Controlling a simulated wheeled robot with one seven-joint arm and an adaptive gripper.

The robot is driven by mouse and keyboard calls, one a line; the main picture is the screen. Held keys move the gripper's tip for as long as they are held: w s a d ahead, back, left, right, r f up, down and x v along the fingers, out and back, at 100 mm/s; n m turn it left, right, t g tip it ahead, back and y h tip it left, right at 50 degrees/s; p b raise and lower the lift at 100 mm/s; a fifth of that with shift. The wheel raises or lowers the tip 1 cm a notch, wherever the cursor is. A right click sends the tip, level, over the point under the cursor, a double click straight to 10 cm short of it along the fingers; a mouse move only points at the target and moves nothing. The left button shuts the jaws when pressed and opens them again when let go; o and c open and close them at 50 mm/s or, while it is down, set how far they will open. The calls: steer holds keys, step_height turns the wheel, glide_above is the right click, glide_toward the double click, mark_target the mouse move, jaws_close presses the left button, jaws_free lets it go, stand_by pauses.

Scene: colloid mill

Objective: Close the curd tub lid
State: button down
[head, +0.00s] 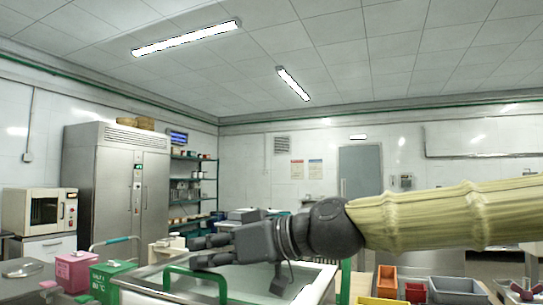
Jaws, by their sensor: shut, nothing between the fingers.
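A pale, metal-edged panel (246,282) with a green bar handle (197,271) is at the bottom centre of the head view. It looks like the curd tub's lid, but the frame cuts it off and I cannot tell how far open it is. The tub body is mostly out of view. My gripper (196,251) is dark grey, points left and is shut with nothing in it. It appears just above the green handle in the picture; I cannot tell whether they touch. My arm in its pale yellow sleeve comes in from the right and covers part of the background.
A pink box (75,268) and a green box (108,279) stand at the lower left. Orange and grey bins (458,287) are at the lower right. A tall steel cabinet (115,190), a shelf rack (190,190) and a grey door (361,172) stand behind.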

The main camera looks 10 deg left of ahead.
steer(key=shift+f, duration=0.3)
